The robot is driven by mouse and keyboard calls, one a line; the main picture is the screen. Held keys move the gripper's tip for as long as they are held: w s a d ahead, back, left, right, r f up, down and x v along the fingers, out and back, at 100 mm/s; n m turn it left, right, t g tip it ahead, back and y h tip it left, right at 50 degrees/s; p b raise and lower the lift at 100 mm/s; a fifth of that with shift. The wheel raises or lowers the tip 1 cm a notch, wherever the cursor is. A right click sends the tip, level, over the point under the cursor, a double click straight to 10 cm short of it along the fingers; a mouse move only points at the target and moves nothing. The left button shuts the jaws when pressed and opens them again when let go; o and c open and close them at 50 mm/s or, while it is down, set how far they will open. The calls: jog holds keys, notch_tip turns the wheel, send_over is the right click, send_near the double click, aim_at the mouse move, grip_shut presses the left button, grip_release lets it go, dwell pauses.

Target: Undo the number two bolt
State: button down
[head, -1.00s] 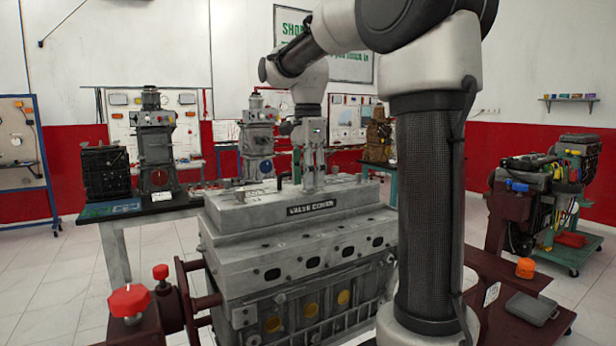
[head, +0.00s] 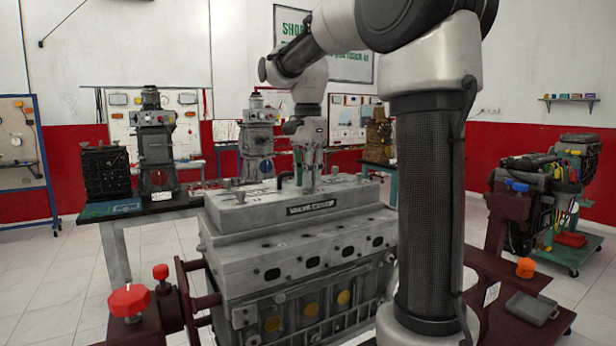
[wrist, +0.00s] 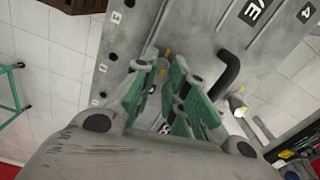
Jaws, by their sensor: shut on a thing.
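The grey valve cover (head: 265,212) lies on top of the engine block (head: 290,265) and also shows in the wrist view (wrist: 200,30). Another bolt (head: 240,196) stands upright at the cover's left front.
A black bent pipe (wrist: 230,75) rises from the cover close to my fingers, with a silver bolt (wrist: 237,105) beside it. A red knob (head: 129,300) stands at the front left. An orange cap (head: 525,267) and a grey case (head: 532,308) lie at the right.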

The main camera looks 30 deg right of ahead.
jog(key=n, duration=2)
jog(key=shift+n, duration=0.3)
jog(key=n, duration=0.3)
jog(key=shift+n, duration=0.4)
jog(key=n, duration=0.4)
jog(key=shift+n, duration=2.1)
